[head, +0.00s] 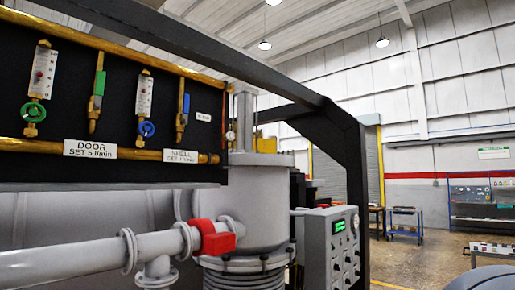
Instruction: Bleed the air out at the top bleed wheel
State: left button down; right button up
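No wheel in the head view is readably marked as the top bleed wheel. A green handwheel (34,112) sits under the left flow tube (43,72), and a blue handwheel (147,129) sits under the right flow tube (144,96). A small white label (203,117) right of them is too small to read. A small round part (230,136), perhaps a gauge, is at the panel's right end. Neither of my grippers shows.
Brass pipes (120,151) cross the black panel, with labels DOOR (90,150) and SHELL (181,156). A grey pipe with a red fitting (215,237) runs below. A control box (332,248) and black frame (345,150) stand right. Open floor (420,258) lies beyond.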

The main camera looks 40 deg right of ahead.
aim_at(230, 136)
jog(key=z, duration=0.65)
jog(key=k, duration=0.35)
jog(key=z, duration=1.15)
jog(key=i, duration=1.7)
jog(key=u, duration=0.5)
